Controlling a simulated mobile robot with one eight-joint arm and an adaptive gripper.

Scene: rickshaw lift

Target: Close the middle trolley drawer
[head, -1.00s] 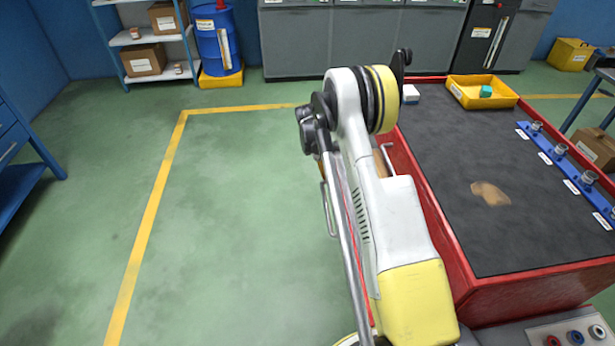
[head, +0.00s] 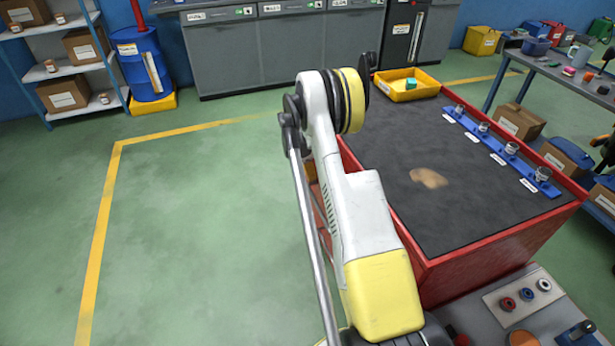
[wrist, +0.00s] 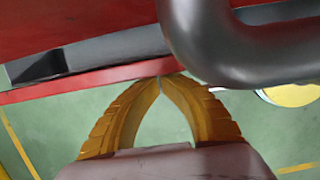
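The red trolley (head: 470,255) with a dark top stands right of my arm in the head view. My arm hides most of its drawer side, so I cannot tell there which drawer is out. In the wrist view, my gripper (wrist: 160,77) has its yellow fingertips together with nothing visible between them. The tips are at a red edge (wrist: 100,80), perhaps touching it. A dark gap (wrist: 120,47) lies between this edge and the red panel (wrist: 70,20) above. A thick grey handle bar (wrist: 240,65) curves close beside the tips on the right.
A yellow tray (head: 408,88) and a blue rack (head: 505,150) are on the trolley top. A workbench (head: 560,75) stands to the right, with boxes below. Open green floor (head: 200,230) lies left of my arm.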

